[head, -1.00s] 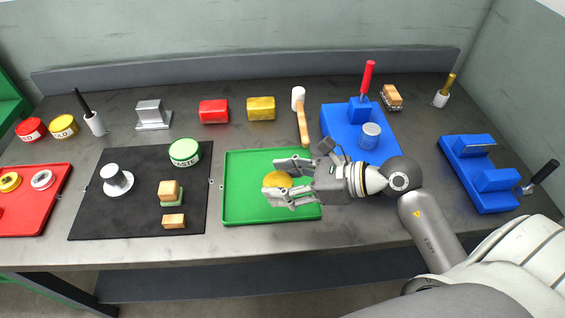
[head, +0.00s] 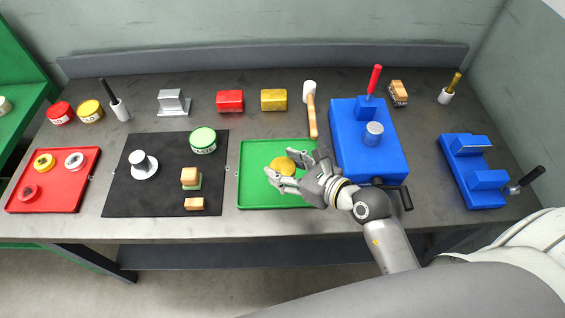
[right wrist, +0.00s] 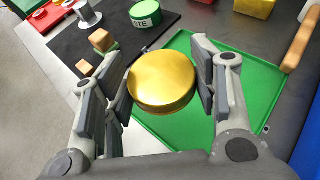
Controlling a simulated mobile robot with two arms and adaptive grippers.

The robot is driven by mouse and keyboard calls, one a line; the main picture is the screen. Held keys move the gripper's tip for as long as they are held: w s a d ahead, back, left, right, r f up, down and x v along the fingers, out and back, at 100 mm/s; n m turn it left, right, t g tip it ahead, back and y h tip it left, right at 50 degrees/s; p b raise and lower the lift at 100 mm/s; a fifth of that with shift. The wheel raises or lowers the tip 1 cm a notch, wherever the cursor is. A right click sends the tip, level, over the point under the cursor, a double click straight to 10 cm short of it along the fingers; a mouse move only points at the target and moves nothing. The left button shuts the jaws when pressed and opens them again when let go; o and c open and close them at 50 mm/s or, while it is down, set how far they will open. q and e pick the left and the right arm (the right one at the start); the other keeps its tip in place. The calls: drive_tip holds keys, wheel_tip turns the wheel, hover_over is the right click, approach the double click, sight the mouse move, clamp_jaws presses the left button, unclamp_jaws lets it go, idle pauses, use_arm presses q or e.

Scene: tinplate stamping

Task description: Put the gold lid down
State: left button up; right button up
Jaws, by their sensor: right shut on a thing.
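The gold lid (head: 283,165) is a round, shiny disc. My right gripper (head: 281,168) is shut on it over the green tray (head: 253,190). In the right wrist view the gold lid (right wrist: 163,76) sits between the two finger pads, its flat face towards the camera. I cannot tell whether its underside touches the tray. The rest of the green tray (right wrist: 240,75) looks empty. My left gripper is not in view.
A black mat (head: 125,190) with a green tin (head: 203,140) and wooden blocks lies left of the tray. A mallet (head: 311,110) lies behind its right end. A blue fixture (head: 365,150) stands close on the right. A red tray (head: 60,190) is far left.

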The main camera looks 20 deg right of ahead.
drive_tip(key=w+f, duration=0.2)
drive_tip(key=w+d+f, duration=0.1)
drive_tip(key=w+f, duration=0.1)
drive_tip(key=w, duration=0.1)
drive_tip(key=w+f, duration=0.2)
drive_tip(key=f, duration=0.1)
drive_tip(key=shift+w+d+f, duration=0.1)
drive_tip(key=shift+w+d, duration=0.05)
drive_tip(key=shift+d, duration=0.15)
drive_tip(key=shift+f, duration=1.45)
drive_tip(key=shift+f+b, duration=0.4)
drive_tip(key=shift+f, duration=0.25)
drive_tip(key=o, duration=0.8)
drive_tip(key=shift+o, duration=0.2)
